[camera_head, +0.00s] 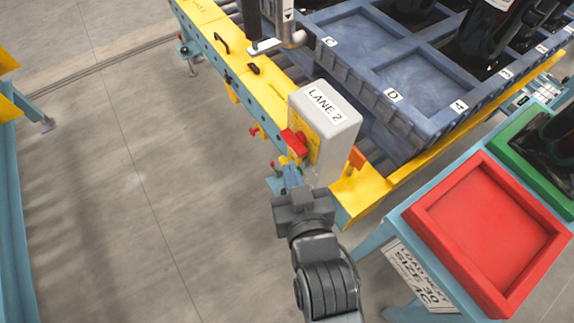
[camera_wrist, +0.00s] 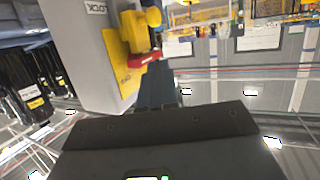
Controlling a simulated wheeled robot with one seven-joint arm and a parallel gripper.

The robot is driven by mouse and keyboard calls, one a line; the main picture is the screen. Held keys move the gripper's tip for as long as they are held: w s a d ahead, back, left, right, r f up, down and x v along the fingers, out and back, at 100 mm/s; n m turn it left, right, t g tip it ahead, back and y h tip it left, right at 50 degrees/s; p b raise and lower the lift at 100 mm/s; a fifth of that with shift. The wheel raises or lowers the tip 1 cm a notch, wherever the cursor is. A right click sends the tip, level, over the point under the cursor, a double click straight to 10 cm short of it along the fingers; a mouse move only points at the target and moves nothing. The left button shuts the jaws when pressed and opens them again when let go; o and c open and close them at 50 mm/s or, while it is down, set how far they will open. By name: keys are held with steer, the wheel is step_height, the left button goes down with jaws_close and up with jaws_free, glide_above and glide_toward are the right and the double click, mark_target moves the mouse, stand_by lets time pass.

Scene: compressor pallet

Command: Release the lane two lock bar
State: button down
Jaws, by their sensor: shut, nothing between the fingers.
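The grey lane two box (camera_head: 325,125), labelled "LANE 2", stands on the yellow rail end. A yellow plate on its side carries a red handle (camera_head: 294,142), which I take to be the lock bar. In the wrist view the box (camera_wrist: 88,55) fills the upper left, with the red handle (camera_wrist: 145,60) sticking out below a yellow knob (camera_wrist: 140,25). My gripper (camera_head: 291,172) is shut and empty, just below the red handle. In the wrist view its fingers (camera_wrist: 158,82) reach up close beside the handle. I cannot tell whether they touch it.
A blue pallet (camera_head: 428,128) with marked compartments sits on the conveyor behind the box. A red tray (camera_head: 485,225) and a green tray (camera_head: 512,150) stand on a stand at the right.

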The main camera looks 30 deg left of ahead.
steer(key=w+a+f, duration=0.1)
steer(key=a+f, duration=0.1)
steer(key=w+f, duration=0.1)
steer(key=f, duration=0.1)
steer(key=shift+w+a+f, duration=0.1)
steer(key=shift+w+a, duration=0.2)
steer(key=shift+a, duration=0.1)
steer(key=shift+f, duration=0.1)
step_height(320, 180, down, 3)
steer(key=b, duration=0.2)
steer(key=shift+f+b, duration=0.2)
steer(key=shift+b, duration=0.1)
